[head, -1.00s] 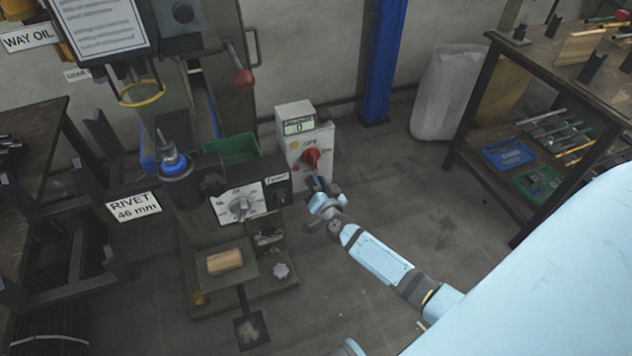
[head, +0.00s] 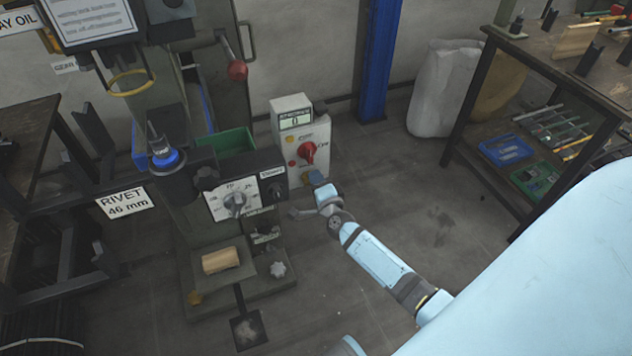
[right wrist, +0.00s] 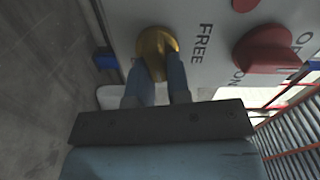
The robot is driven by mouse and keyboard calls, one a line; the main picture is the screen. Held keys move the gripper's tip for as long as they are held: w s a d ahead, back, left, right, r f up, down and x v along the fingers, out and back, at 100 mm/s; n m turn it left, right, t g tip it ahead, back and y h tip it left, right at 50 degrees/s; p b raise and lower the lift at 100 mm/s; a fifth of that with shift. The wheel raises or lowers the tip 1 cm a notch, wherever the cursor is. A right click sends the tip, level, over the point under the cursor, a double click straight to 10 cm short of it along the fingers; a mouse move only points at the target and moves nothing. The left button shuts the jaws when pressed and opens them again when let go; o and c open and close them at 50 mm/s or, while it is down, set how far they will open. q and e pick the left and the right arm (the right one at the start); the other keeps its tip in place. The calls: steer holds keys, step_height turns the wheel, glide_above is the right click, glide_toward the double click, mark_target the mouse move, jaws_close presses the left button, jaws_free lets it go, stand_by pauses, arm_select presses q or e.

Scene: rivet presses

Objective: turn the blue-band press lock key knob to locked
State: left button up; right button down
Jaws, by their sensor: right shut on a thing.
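The blue-band press (head: 166,160) has a blue ring round its upright tool, left of centre in the head view. A grey control box (head: 293,118) stands just right of it, with a display reading 0 and a red knob (head: 307,153). The lock key knob (right wrist: 157,42) is gold and sits on the box's panel in the right wrist view, beside the word FREE. My right gripper (right wrist: 164,75) is shut on this knob, one finger on each side. In the head view my right gripper (head: 316,180) hides most of it. My left gripper is not in view.
The red knob (right wrist: 265,50) is close to the right of the gold one. A press panel with a grey dial (head: 235,203) is left of my right gripper. A workbench (head: 560,60) stands at the right. The floor between is clear.

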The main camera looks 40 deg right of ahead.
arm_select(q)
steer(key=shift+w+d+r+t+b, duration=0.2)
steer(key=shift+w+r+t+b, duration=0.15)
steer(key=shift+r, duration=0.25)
arm_select(e)
steer(key=shift+f+m, duration=0.2)
steer(key=shift+m, duration=0.9)
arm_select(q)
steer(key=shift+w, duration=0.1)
arm_select(e)
steer(key=c, duration=1.1)
jaws_free()
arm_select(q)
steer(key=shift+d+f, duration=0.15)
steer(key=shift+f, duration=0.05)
